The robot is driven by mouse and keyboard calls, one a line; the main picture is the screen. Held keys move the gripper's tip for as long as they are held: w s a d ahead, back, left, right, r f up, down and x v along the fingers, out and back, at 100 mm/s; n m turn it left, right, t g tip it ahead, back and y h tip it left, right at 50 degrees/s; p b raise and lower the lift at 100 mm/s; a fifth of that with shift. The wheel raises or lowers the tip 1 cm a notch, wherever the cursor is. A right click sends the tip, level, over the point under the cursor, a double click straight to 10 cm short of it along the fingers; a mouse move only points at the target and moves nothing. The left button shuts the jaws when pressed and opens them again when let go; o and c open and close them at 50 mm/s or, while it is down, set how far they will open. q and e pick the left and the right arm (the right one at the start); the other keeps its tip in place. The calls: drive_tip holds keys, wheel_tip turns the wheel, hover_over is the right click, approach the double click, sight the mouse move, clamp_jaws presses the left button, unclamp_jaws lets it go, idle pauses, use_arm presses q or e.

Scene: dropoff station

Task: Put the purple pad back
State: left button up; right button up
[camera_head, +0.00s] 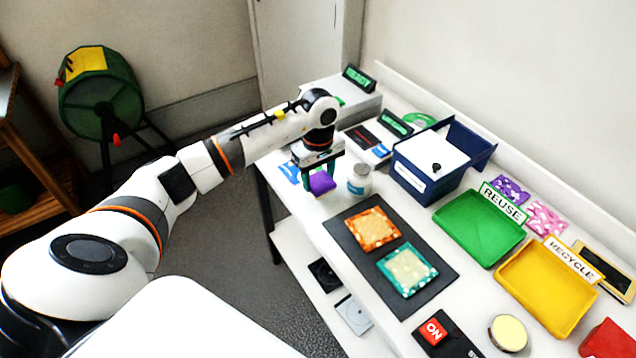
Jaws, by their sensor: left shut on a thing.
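My left gripper (321,177) is at the far end of the white table, pointing down. It is shut on the purple pad (322,183), which is partly hidden by the fingers. I cannot tell whether the pad touches the table. A dark mat (383,250) lies nearer, with an orange patterned pad (372,229) and a teal-edged pad (408,269) on it. A purple patterned packet (510,189) and a pink one (545,218) lie behind the trays. My right gripper is not in view.
A blue bin (423,187), green REUSE tray (479,229) and yellow RECYCLE tray (545,288) line the table's back. A red ON switch (433,331) and round tin (508,333) are at the front.

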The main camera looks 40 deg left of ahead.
sight(318, 179)
use_arm(q)
wheel_tip(318, 179, down, 3)
drive_tip(key=shift+f+p, duration=0.1)
drive_tip(key=shift+p, duration=0.25)
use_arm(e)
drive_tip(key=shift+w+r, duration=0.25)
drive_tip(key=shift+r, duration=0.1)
use_arm(q)
drive_tip(key=shift+f, duration=0.1)
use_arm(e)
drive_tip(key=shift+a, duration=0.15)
use_arm(q)
drive_tip(key=shift+f, duration=0.15)
drive_tip(key=o, duration=0.9)
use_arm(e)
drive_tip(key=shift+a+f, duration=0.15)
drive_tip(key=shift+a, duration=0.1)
